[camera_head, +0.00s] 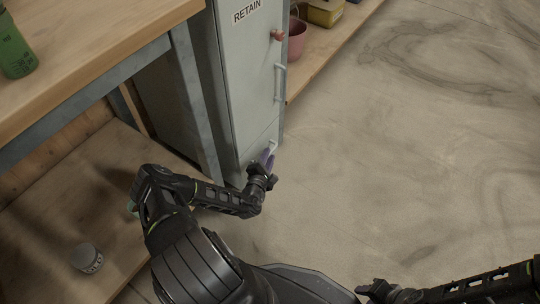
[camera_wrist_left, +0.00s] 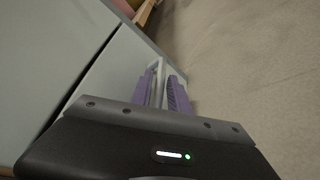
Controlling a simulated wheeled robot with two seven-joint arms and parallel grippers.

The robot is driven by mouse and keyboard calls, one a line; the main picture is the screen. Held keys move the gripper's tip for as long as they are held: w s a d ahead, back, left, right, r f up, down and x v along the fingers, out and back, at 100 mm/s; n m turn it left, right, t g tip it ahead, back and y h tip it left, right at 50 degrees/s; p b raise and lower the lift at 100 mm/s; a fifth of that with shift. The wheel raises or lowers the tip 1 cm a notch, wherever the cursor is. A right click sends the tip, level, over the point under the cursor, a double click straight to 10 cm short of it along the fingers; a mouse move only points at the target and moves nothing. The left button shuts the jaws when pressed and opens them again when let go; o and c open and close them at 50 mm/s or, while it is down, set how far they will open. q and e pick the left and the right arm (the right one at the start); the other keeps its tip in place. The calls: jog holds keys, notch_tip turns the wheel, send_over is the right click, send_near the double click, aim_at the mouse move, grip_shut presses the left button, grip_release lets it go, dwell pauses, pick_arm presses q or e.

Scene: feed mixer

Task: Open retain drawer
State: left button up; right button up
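The grey cabinet (camera_head: 240,75) carries a RETAIN label at its top. Its lowest front panel, the drawer (camera_head: 258,150), looks flush with the door above. The drawer's pale bar handle (camera_wrist_left: 160,75) shows between the purple fingers of my left gripper (camera_wrist_left: 162,92). The fingers are apart, one on each side of the bar, with a small gap visible. In the head view my left gripper (camera_head: 267,160) is at the drawer's front, its wrist hiding part of the handle. My right gripper (camera_head: 375,289) is low at the bottom right, its fingers unclear.
A wooden workbench (camera_head: 90,35) with a green bottle (camera_head: 14,50) stands left of the cabinet. A jar (camera_head: 86,258) stands on its lower shelf. A shelf (camera_head: 325,50) with a pink pot (camera_head: 297,40) is behind. The floor to the right is clear.

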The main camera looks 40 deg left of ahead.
pick_arm(q)
jog(key=shift+b+x, duration=0.4)
jog(key=shift+x, duration=0.95)
grip_shut()
dwell(0.4)
